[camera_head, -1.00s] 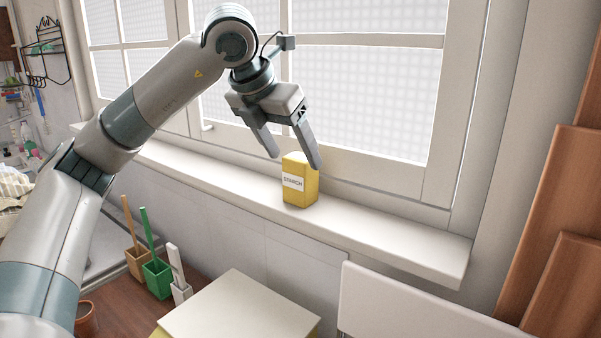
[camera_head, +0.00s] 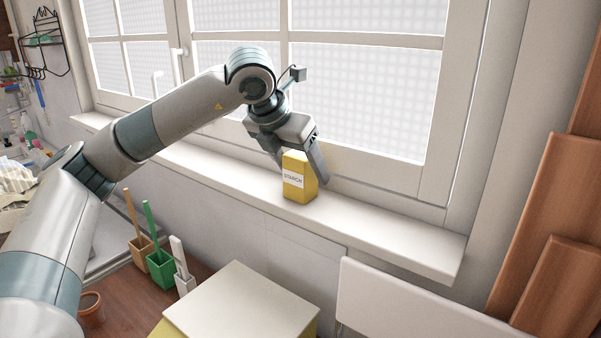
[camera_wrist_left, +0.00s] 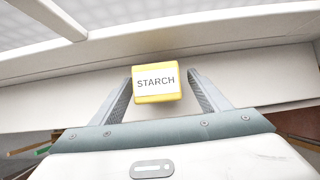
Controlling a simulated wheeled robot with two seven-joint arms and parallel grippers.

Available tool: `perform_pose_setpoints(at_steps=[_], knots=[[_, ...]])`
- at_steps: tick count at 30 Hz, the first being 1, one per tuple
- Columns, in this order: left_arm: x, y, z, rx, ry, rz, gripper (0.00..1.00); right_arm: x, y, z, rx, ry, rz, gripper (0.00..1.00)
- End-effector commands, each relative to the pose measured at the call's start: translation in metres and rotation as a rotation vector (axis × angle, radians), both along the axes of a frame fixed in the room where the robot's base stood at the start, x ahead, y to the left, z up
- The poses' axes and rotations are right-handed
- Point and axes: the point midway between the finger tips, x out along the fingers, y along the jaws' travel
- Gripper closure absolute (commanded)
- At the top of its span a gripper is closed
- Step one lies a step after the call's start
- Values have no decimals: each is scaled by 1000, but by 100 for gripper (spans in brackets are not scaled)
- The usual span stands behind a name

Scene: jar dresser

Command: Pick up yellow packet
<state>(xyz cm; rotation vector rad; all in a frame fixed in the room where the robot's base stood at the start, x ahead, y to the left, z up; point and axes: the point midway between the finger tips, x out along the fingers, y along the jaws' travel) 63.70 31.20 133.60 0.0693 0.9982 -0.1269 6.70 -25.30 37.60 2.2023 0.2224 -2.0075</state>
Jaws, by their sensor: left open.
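The yellow packet (camera_head: 299,178) is a small upright box with a white label reading STARCH. It stands on the white window sill (camera_head: 385,228). My left gripper (camera_head: 303,174) is open, with its fingers pointing down on either side of the packet. In the left wrist view the packet (camera_wrist_left: 157,82) shows between the two spread fingers, close to the fingertips, with a small gap visible at each side. My right gripper is in neither view.
The window frame (camera_head: 365,166) rises close behind the packet. Below the sill are a pale box top (camera_head: 243,305), a white panel (camera_head: 400,305) and a green holder (camera_head: 160,269) with upright handles. Brown boards (camera_head: 545,225) stand at the right. The sill right of the packet is clear.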

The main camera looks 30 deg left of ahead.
Motion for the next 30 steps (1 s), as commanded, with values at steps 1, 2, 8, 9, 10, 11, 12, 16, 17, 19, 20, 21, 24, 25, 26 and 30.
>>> perform_pose_setpoints(at_steps=[1, 2, 8, 9, 10, 11, 12, 16, 17, 19, 20, 21, 24, 25, 26, 30], knots=[[3, 1, 0, 1, 4, 1, 31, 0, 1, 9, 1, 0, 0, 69], [5, 1, -1, 0, 3, 1, 31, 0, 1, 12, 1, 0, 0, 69], [18, 1, -20, 1, 4, 1, 31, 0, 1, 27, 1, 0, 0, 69], [20, 1, -24, -1, 4, 2, 31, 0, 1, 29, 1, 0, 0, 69], [21, 0, -26, -1, 3, 2, 31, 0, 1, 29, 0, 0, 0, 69], [22, 0, -28, -1, 2, 2, 31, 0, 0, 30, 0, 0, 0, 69], [23, 0, -30, 1, 2, 1, 31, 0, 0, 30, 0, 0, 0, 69], [24, 0, -32, -1, 0, 1, 31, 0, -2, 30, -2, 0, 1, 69], [24, 0, -32, -1, 0, 1, 31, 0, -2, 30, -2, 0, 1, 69], [24, 0, -32, -1, 0, 1, 31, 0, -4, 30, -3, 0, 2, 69], [24, 0, -32, -1, 0, 1, 31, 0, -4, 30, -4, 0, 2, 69], [24, 0, -32, -1, 0, 1, 31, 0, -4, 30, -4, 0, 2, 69], [24, 0, -32, -1, 0, 1, 31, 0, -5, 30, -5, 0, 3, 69], [24, 0, -32, -1, 0, 1, 31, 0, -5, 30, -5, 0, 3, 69], [24, 0, -32, -1, 0, 1, 31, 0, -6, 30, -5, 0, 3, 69], [24, 0, -32, 0, 0, 0, 55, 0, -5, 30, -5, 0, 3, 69]])
